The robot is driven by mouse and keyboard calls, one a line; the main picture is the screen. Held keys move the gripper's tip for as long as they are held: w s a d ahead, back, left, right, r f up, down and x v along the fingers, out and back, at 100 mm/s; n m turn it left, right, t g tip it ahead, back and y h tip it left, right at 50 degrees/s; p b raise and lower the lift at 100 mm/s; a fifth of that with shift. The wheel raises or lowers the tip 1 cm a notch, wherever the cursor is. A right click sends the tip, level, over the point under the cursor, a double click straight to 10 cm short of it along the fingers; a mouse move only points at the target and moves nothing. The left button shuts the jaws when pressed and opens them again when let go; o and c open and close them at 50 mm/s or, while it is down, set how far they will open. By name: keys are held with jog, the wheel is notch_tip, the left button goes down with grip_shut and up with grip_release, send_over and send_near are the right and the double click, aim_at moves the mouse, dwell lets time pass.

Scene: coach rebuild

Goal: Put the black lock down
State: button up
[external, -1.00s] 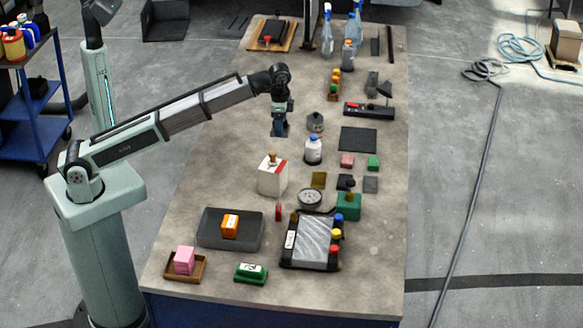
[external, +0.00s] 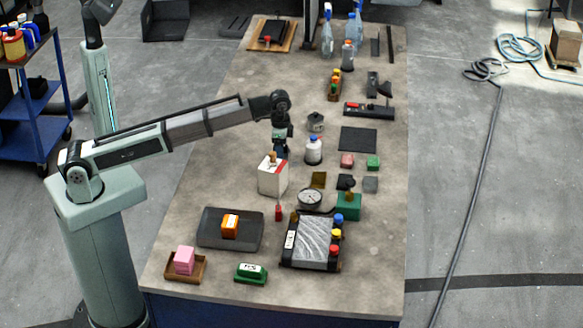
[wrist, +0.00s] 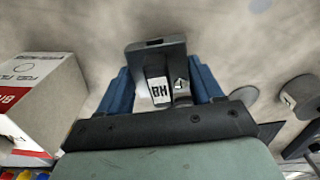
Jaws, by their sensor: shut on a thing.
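My gripper (external: 281,153) is low over the table, just behind the white box with a red corner (external: 270,180). In the wrist view its blue fingers (wrist: 161,86) are shut on the black lock (wrist: 155,52), a dark block with a white label. Whether the lock touches the tabletop cannot be told. In the external view the lock is not clearly visible behind the box and between the fingers.
The white box also stands close at left in the wrist view (wrist: 38,100). A white bottle with a blue cap (external: 313,151) and a grey pot (external: 315,122) stand to the right. The tabletop left of my gripper (external: 225,140) is clear.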

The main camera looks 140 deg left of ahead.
jog(key=shift+f, duration=0.9)
jog(key=shift+f, duration=0.1)
jog(key=o, duration=1.3)
jog(key=shift+c, duration=0.2)
notch_tip(320, 180, up, 12)
jog(key=shift+r, duration=0.15)
